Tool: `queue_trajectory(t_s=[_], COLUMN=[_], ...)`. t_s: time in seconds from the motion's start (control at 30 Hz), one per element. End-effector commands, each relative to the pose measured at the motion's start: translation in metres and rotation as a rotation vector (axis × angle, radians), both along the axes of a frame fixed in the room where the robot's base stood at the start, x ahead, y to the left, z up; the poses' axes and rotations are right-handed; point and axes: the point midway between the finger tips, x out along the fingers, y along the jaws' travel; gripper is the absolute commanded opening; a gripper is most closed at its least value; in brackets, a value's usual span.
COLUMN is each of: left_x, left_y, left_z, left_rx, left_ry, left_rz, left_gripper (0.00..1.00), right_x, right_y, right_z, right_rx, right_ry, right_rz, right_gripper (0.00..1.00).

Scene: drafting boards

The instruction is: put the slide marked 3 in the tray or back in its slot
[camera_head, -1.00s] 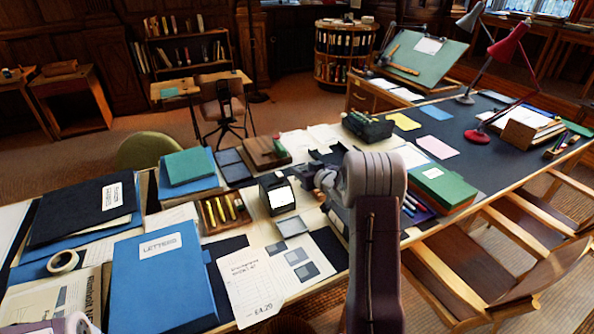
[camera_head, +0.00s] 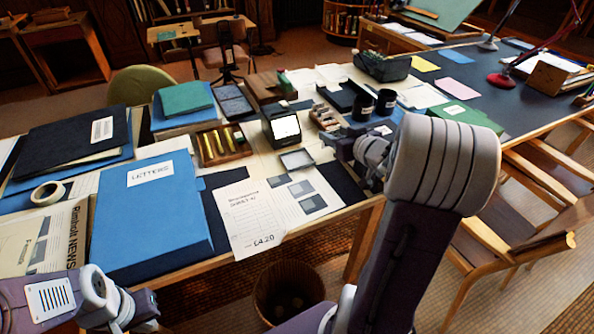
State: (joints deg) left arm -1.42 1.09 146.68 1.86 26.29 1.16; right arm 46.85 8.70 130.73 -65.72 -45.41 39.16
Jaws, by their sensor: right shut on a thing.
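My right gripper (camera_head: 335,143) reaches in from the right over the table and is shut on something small. Its fingers and wrist hide most of that thing, and no mark 3 can be read on it. A small shallow grey tray (camera_head: 297,160) lies just left of the gripper, apart from it. A box with a row of several slide-like pieces (camera_head: 325,117) stands just behind the gripper; its slots are too small to make out. A black viewer with a bright screen (camera_head: 284,127) stands behind the tray. My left gripper (camera_head: 140,308) is low at the left, its fingertips unclear.
Two black cups (camera_head: 363,107) stand behind my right gripper. A wooden holder with yellow rolls (camera_head: 224,146), a blue LETTERS box (camera_head: 153,215) and a paper marked £4.20 (camera_head: 248,218) cover the left and front. A wastebasket (camera_head: 287,290) stands below the table's front edge.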

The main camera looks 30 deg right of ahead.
Motion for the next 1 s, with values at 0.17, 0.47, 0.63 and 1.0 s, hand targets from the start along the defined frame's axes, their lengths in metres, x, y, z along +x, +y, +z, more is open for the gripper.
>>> queue_trajectory(t_s=[0.17,0.47,0.63,1.0], left_x=[0.000,0.000,0.000,0.000], left_y=[0.000,0.000,0.000,0.000], left_z=[-0.004,-0.044,-0.062,-0.072], left_rx=[0.000,0.000,0.000,0.000], left_ry=[-0.001,0.000,0.000,0.000], left_rz=[0.000,0.000,0.000,0.000], left_gripper=[0.00,0.00,0.00,0.00], right_x=[0.003,0.056,0.086,0.103], right_y=[0.000,0.030,0.046,0.054], right_z=[-0.004,-0.046,-0.065,-0.077], right_rx=[0.000,0.000,0.001,0.000], right_ry=[0.000,0.000,0.000,0.001], right_rz=[-0.002,0.003,0.002,-0.003], right_gripper=[0.04,0.04,0.04,0.04])
